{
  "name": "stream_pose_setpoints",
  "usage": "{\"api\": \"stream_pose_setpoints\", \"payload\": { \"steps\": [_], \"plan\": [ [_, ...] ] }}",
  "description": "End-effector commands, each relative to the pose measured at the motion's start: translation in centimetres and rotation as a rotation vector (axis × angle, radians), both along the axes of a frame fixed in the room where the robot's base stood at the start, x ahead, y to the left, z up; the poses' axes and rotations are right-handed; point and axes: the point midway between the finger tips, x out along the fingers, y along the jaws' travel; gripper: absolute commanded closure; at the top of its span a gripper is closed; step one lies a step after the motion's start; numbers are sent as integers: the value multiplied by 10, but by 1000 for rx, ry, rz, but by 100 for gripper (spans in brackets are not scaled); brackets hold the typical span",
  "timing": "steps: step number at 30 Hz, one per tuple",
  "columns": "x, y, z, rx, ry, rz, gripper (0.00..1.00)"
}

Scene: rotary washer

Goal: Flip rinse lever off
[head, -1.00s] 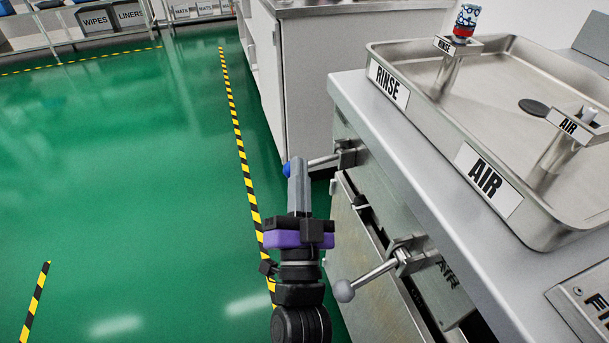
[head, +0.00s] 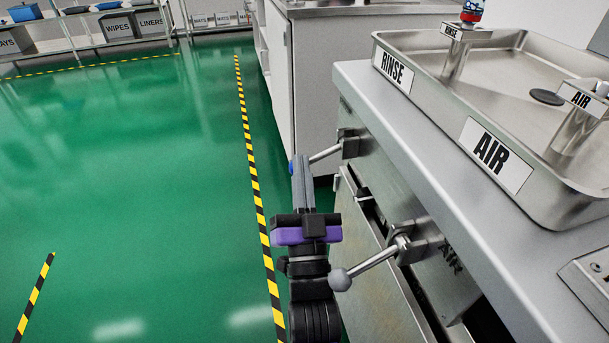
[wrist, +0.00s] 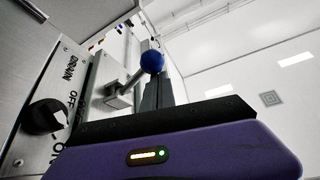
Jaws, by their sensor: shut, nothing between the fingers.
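The rinse lever (head: 326,153) is a metal rod on a bracket at the cabinet front, below the RINSE sign (head: 393,68). Its blue ball knob (head: 291,168) is mostly hidden behind my fingers in the head view. In the wrist view the blue knob (wrist: 152,60) shows clearly, with the rod running down-left to its bracket. My gripper (head: 301,162) is shut and empty, fingers upright in the picture beside the knob. In the wrist view the fingers (wrist: 156,92) overlap the knob's lower edge; I cannot tell whether they touch it.
A second lever with a grey ball knob (head: 340,280) sticks out nearer me, close to my arm's right side. A black drain knob (wrist: 45,116) is on the panel in the wrist view. The steel basin (head: 480,80) is at right; green floor at left is clear.

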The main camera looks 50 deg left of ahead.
Motion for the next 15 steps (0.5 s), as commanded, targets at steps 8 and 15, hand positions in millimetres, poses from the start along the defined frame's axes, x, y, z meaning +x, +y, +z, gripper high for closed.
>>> {"api": "stream_pose_setpoints", "payload": {
  "steps": [8,15],
  "plan": [
    [2,5,-17,-2,0,0,100],
    [3,5,-21,-2,1,1,100]
  ]
}}
